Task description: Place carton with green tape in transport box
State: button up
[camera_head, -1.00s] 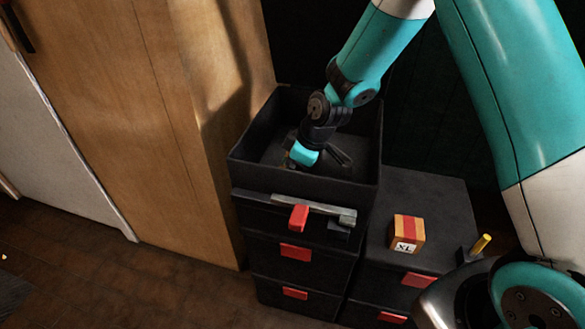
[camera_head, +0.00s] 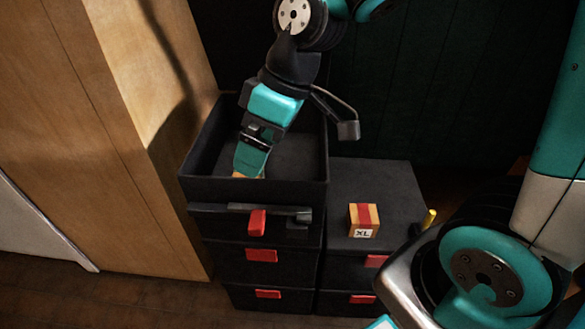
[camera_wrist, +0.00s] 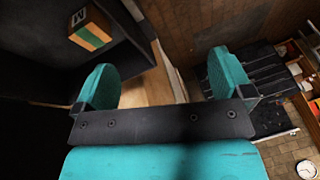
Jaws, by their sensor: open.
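The carton with green tape (camera_wrist: 90,28) shows in the wrist view at upper left, with an "M" label, inside the dark box. In the head view only a small orange sliver of it (camera_head: 239,175) shows below my fingertips. The transport box (camera_head: 312,166) is the black open box on the left stack. My gripper (camera_head: 250,160) points down into it near its front wall. In the wrist view my gripper (camera_wrist: 163,75) has its two teal fingers wide apart with nothing between them. The carton lies beyond the left finger, apart from it in that view.
A carton with red tape and an "XL" label (camera_head: 364,220) stands on the lower black stack (camera_head: 398,190) at right. A yellow-tipped object (camera_head: 429,218) is beside it. A wooden cabinet (camera_head: 120,150) stands close left of the box. Black drawers with red handles (camera_head: 261,255) are below.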

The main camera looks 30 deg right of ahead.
jog(key=s+r+m+g, duration=0.1)
jog(key=s+r, duration=0.2)
jog(key=s, duration=0.8)
jog(key=shift+s+a+m, duration=0.15)
jog(key=shift+a+m, duration=0.25)
